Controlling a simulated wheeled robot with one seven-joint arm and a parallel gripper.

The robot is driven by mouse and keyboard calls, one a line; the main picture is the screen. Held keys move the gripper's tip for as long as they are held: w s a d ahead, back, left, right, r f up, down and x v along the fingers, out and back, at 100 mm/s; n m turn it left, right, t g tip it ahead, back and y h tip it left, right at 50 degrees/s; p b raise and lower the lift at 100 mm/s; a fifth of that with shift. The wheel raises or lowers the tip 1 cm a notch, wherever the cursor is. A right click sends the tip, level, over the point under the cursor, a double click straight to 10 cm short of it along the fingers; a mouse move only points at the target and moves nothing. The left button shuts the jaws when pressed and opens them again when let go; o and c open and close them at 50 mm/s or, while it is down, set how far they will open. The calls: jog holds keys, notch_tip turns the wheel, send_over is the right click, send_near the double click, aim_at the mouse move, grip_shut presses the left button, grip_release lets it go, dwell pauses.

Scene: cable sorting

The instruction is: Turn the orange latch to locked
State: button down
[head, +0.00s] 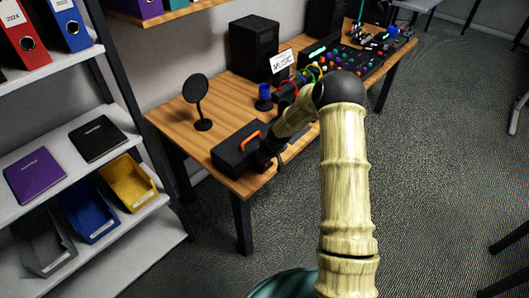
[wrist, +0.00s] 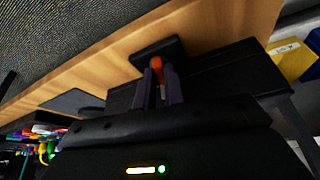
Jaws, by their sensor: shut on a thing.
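The orange latch (head: 250,141) is a small bar on top of a black box (head: 232,155) at the front left end of the wooden table. In the wrist view the latch (wrist: 156,63) shows its orange tip between the two dark fingers. My gripper (wrist: 160,82) is shut on the latch. In the head view my gripper (head: 265,155) reaches the box from the right, and its fingertips are hard to make out. The lower part of the latch is hidden by the fingers. No lock marking is readable.
A round black disc on a stand (head: 195,92) stands behind the box. A blue-topped cylinder (head: 264,95), coloured cables and a MUSIC sign (head: 282,61) lie farther along the table (head: 170,122). A shelf with bins (head: 128,182) stands at left. The floor at right is largely clear.

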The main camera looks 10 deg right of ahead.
jog(key=shift+w+d+n+y+p, duration=0.15)
jog(key=shift+n+y+p, duration=0.1)
jog(key=shift+n+p, duration=0.4)
jog(key=shift+s+d+n+y+p, duration=0.1)
jog(key=shift+n+y+p, duration=0.15)
jog(key=shift+n+p, duration=0.35)
jog(key=shift+w, duration=0.1)
jog(key=c, duration=1.8)
grip_release()
jog(key=shift+o, duration=0.2)
jog(key=v, duration=1.7)
jog(key=shift+w+r, duration=0.2)
jog(key=shift+r, duration=0.1)
jog(key=shift+a, duration=0.1)
